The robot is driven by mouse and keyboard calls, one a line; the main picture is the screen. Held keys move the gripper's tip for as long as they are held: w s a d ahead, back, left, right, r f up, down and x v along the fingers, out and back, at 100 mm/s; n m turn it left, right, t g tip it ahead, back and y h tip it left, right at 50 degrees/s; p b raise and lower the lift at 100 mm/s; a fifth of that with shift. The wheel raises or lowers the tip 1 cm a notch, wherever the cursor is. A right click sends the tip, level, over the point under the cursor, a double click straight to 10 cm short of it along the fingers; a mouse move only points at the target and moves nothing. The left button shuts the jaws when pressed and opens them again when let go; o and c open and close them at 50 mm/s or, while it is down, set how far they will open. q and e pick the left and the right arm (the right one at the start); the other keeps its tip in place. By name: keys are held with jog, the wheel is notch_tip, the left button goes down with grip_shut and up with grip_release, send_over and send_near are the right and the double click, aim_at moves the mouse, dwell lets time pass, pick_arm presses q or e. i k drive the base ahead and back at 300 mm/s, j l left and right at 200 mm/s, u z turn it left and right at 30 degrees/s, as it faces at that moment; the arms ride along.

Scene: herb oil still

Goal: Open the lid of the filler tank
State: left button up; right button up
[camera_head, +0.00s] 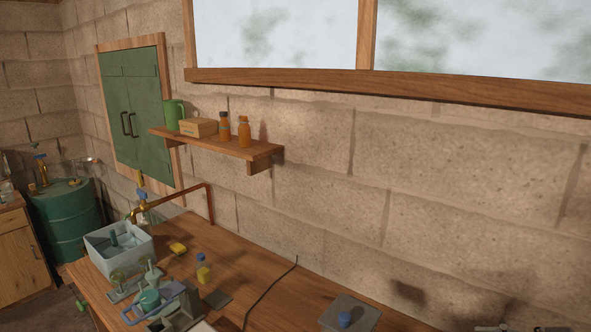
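I cannot tell for certain which thing is the filler tank. A small grey-green apparatus (176,308) stands on the wooden bench at the lower left, partly cut by the bottom edge. Beside it is a rounded green vessel (149,300) with a pale upright part behind it. Whether its top is a lid, and whether it is open, is too small to tell. Neither of my grippers can be made out in the head view.
The wooden bench (265,281) carries a pale basin (104,262), a copper tap (160,204), a yellow sponge (178,248), a blue-capped bottle (203,272), a black cable and a grey plate (350,313). A wall shelf (222,145) holds bottles. A green drum (66,222) stands left.

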aim_at(347, 313)
jog(key=k+j, duration=1.2)
jog(key=j, duration=0.15)
